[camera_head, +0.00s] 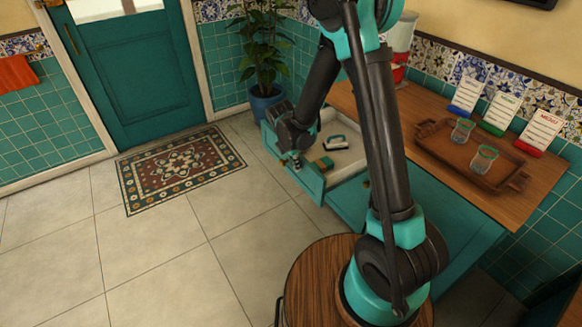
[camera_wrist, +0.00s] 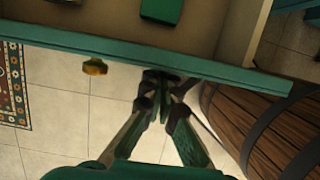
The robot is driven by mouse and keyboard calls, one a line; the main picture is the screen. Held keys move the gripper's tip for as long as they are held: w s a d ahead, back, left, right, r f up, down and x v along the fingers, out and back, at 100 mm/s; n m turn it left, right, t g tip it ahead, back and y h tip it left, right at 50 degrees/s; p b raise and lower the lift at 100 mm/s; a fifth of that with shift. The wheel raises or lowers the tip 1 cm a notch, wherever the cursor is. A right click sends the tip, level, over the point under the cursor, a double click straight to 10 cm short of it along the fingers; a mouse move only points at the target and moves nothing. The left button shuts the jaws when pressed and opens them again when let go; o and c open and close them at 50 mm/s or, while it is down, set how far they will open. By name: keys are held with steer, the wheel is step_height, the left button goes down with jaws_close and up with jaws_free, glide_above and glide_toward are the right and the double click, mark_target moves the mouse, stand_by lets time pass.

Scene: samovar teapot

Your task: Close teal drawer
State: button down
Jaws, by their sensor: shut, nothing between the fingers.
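The teal drawer (camera_head: 313,186) stands pulled out of the teal cabinet (camera_head: 352,203), under the wooden counter. Its pale inside (camera_head: 345,160) holds a white-and-teal item (camera_head: 336,142) and a small green-and-brown block (camera_head: 322,163). My gripper (camera_head: 297,165) is at the outer side of the drawer front. In the wrist view, the drawer's front edge (camera_wrist: 200,70) runs across the picture with a brass knob (camera_wrist: 96,67) on its outer face. My gripper's fingers (camera_wrist: 165,80) are together and empty, right by that front, to the right of the knob. I cannot tell whether they touch it.
A wooden counter (camera_head: 415,165) carries a tray (camera_head: 452,168) with two glasses and menu cards behind. A potted plant (camera_head: 264,60) stands beyond the drawer. A patterned rug (camera_head: 180,168) lies before the teal door (camera_head: 133,75). The tiled floor (camera_head: 160,250) left of the drawer is clear.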

steer(key=shift+d, duration=0.1)
stand_by(0.3)
steer(key=w+d, duration=0.5)
steer(key=d, duration=0.2)
steer(key=w+d, duration=0.6)
steer(key=d, duration=0.2)
steer(key=w+d, duration=0.6)
steer(key=d, duration=0.2)
steer(key=shift+d, duration=0.2)
steer(key=shift+a, duration=0.1)
